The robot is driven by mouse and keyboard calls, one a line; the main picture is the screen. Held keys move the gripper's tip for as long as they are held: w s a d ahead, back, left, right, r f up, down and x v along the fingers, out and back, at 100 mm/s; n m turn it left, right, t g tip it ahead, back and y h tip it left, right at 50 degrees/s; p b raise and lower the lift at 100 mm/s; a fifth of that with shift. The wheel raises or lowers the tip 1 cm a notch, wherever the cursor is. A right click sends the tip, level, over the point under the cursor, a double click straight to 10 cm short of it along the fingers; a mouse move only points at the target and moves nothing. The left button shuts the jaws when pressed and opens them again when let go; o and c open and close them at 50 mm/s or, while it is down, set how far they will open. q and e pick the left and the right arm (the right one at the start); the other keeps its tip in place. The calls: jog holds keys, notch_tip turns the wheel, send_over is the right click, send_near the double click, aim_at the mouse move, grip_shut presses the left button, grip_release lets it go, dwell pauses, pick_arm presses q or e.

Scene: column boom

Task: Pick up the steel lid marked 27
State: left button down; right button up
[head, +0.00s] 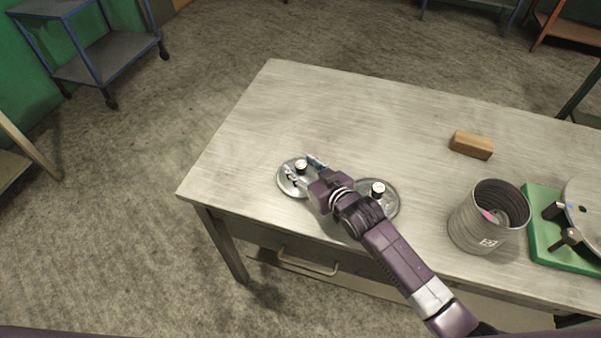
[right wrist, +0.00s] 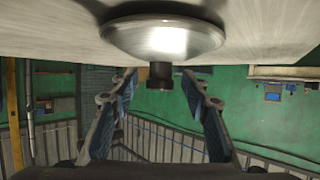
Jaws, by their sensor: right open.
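Two round steel lids with dark-sided, pale-topped knobs lie on the table. The left lid (head: 284,183) is beneath the fingers of my right gripper (head: 304,170). The right lid (head: 391,205) is partly hidden behind my right arm. I cannot read a 27 on either one. In the right wrist view, which appears upside down, a lid (right wrist: 160,36) hangs at the top with its dark knob (right wrist: 160,76) pointing down. My open right gripper has one finger on each side of this knob, with gaps to both. My left gripper is out of view.
The pale table (head: 330,100) is clear at its back left. A wooden block (head: 472,145) lies at the back. A grey ribbed can (head: 478,230) stands right of the lids, beside a green-based device (head: 543,232). A drawer handle (head: 308,265) juts from the front.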

jog(key=shift+w+a+f, duration=0.15)
jog(key=shift+w+a, duration=0.05)
jog(key=shift+w, duration=0.15)
jog(key=c, duration=0.4)
jog(key=shift+c, duration=1.1)
jog(key=c, duration=0.5)
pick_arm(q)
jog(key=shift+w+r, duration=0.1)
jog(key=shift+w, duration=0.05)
pick_arm(e)
grip_shut()
